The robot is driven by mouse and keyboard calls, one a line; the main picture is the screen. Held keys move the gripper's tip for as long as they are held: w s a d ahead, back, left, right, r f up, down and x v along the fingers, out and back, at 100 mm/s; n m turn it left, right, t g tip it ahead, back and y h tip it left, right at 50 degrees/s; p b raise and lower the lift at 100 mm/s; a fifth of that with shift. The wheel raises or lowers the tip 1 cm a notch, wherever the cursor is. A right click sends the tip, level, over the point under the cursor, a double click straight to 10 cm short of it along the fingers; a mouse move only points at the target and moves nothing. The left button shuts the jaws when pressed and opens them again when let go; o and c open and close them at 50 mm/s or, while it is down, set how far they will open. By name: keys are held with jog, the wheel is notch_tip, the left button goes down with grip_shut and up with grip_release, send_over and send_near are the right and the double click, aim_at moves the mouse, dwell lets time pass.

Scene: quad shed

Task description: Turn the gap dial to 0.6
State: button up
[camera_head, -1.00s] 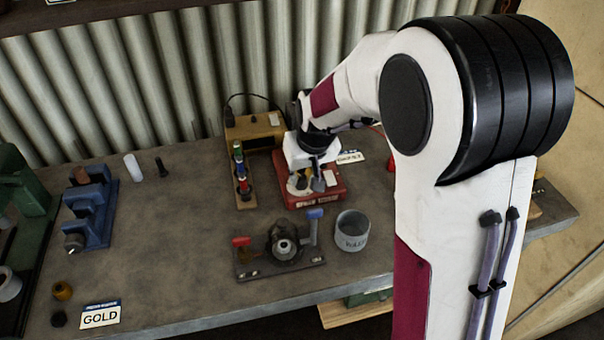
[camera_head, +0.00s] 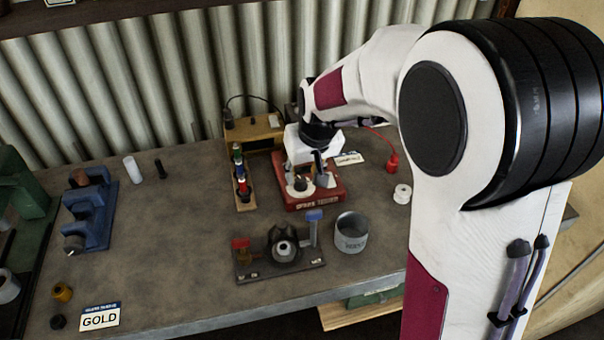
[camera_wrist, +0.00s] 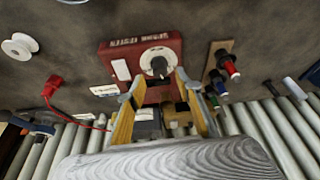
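The gap dial appears to be the white disc (camera_wrist: 157,57) with a dark knob (camera_wrist: 158,67) on a red tester box (camera_wrist: 112,60). In the head view, the dial (camera_head: 300,186) faces up on the red box (camera_head: 327,197). Its scale and pointer are too small to read. My gripper (camera_wrist: 155,88) is open and empty above the box. In the wrist view its two fingertips are spread to either side, just short of the knob. In the head view, my gripper (camera_head: 307,178) is close behind the dial; contact cannot be told.
A wooden rack with coloured pieces (camera_head: 241,185) stands left of the box. A yellow-brown unit (camera_head: 253,132) is behind. A grey cup (camera_head: 350,233) and a clamp fixture (camera_head: 283,250) are in front. A red clip (camera_head: 392,163) and white spool (camera_head: 402,194) lie right.

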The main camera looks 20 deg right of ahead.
jog(key=v, duration=0.8)
jog(key=shift+r, duration=0.35)
jog(key=shift+s, duration=0.15)
jog(key=s+d+r+m+t, duration=0.1)
jog(key=s+r, duration=0.1)
jog(key=s, duration=2.3)
jog(key=shift+s, duration=0.3)
jog(key=shift+c, duration=0.3)
dwell(2.1)
